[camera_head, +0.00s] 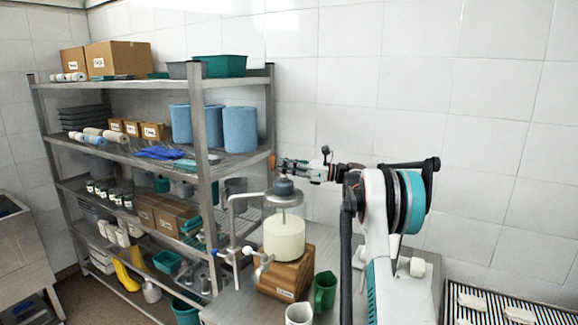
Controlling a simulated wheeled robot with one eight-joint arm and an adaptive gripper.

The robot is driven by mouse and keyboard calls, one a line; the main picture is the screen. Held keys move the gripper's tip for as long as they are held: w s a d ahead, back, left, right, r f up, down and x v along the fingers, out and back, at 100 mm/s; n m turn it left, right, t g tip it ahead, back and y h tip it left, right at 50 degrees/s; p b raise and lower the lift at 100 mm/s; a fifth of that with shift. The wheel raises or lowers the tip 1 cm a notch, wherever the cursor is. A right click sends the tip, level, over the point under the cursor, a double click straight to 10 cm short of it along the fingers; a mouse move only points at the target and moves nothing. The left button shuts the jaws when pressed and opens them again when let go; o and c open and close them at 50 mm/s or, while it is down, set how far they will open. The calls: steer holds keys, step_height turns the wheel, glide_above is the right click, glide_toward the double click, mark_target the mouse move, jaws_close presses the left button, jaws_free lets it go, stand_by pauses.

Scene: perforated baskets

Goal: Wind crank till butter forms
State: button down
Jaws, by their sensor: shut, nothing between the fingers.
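A churn stands on the metal table. Its pale, cream-filled jar (284,238) sits on a wooden base (290,277). A dark blue-grey cap (284,188) tops it, above a metal disc. A bent metal rod (232,215) runs left from the top and then down, with pale round knobs (248,251) low at the left of the jar. I cannot tell which part is the crank handle. My gripper (280,166) is shut and empty, pointing left just above the cap. A small orange-brown piece (272,161) shows at its tip; I cannot tell whether they touch.
A green mug (325,291) and a white mug (299,314) stand in front of the churn. A loaded metal shelf (205,165) is close on the left. A slatted rack (510,308) lies at lower right. Tiled wall is behind.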

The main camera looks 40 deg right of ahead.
mark_target(274, 167)
steer(key=shift+w+a, duration=0.4)
steer(key=shift+a, duration=0.45)
steer(key=shift+w+a, duration=0.35)
steer(key=shift+a, duration=0.55)
